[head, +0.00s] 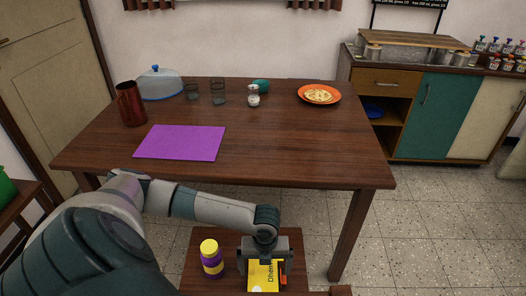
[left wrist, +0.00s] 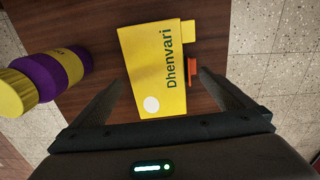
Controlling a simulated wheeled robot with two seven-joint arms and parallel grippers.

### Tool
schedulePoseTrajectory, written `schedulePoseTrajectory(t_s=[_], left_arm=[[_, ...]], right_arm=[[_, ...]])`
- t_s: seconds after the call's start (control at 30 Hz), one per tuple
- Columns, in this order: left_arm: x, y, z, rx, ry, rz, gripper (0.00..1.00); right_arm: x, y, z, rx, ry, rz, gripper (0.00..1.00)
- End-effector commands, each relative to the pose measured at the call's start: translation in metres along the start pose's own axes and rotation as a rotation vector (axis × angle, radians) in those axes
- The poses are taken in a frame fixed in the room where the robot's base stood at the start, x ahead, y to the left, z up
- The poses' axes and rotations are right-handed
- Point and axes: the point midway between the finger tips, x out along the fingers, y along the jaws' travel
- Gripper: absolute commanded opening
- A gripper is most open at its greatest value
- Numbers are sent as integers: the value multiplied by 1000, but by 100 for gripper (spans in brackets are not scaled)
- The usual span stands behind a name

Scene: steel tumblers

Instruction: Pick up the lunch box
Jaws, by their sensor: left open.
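The lunch box appears to be the yellow box (head: 264,280) lettered "Dhenvari" on the small low wooden table at the bottom centre. It also shows in the left wrist view (left wrist: 152,62), lying slightly tilted in the picture, with a white round spot and a yellow tab at one corner. An orange-red piece (left wrist: 192,84) sits along its right side. My left gripper (head: 264,266) is over the box, open and empty. In the left wrist view its two fingers (left wrist: 163,84) are spread to either side of the box's near part. I cannot tell their height above it. My right gripper is out of view.
A purple bottle with a yellow cap (head: 211,259) stands just left of the box. The large table (head: 290,160) behind carries a purple mat (head: 180,142), a red jug (head: 130,104), glasses and an orange plate (head: 334,99). A counter stands at the back right.

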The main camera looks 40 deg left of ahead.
Motion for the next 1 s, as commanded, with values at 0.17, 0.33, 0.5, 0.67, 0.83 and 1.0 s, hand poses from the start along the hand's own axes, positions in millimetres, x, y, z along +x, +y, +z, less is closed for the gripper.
schedulePoseTrajectory(t_s=[0.17,0.33,0.5,0.67,0.83,1.0], left_arm=[[20,1,-1,0,1,2,100],[23,1,0,1,-1,0,100],[23,1,0,1,-1,1,100],[23,1,0,1,-1,1,100],[23,1,0,1,-1,1,71],[22,0,0,1,-1,0,40]], right_arm=[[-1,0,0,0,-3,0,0],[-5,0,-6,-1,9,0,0],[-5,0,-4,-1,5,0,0],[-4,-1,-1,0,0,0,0],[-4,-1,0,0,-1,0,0],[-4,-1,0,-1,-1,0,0]])
